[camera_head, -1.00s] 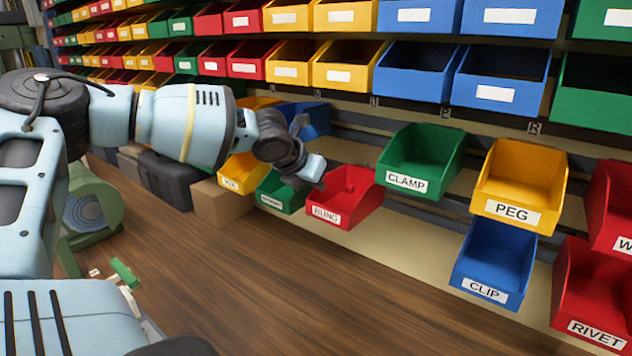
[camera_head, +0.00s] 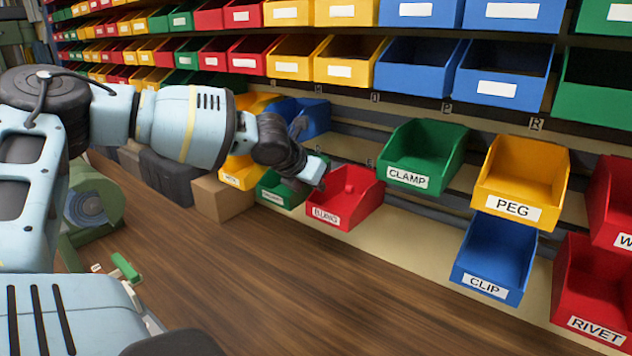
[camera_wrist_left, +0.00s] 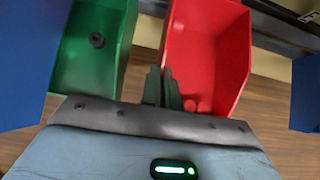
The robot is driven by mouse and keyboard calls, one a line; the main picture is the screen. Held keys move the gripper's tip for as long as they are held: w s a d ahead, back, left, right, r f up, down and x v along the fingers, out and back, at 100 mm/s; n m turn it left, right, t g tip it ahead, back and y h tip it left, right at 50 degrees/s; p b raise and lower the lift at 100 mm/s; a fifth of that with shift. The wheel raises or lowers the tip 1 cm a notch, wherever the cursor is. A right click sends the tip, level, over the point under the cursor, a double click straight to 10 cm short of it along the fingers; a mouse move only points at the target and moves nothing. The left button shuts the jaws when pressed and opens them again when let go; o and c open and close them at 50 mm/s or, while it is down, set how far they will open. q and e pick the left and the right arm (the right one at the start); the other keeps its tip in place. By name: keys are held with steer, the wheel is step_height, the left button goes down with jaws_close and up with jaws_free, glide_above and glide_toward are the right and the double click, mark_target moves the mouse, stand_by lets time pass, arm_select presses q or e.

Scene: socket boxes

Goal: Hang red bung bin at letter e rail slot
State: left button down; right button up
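The red bin labelled BUNG (camera_head: 338,216) is at the low middle of the head view, right of a small green bin (camera_head: 279,191). The rail (camera_head: 405,114) under the upper shelf bears small letter tags (camera_head: 447,108); I cannot read an E for sure. My right gripper is not in view.
The green CLAMP bin (camera_head: 425,155) hangs to the right, then the yellow PEG bin (camera_head: 520,180), blue CLIP bin (camera_head: 492,260) and red RIVET bin (camera_head: 595,300). A cardboard box (camera_head: 222,199) stands left. Bare rail shows between BUNG and CLAMP.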

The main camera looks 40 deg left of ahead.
arm_select(q)
steer(key=shift+f, duration=0.1)
stand_by(0.3)
steer(key=shift+f, duration=0.15)
steer(key=c, duration=1.6)
jaws_free()
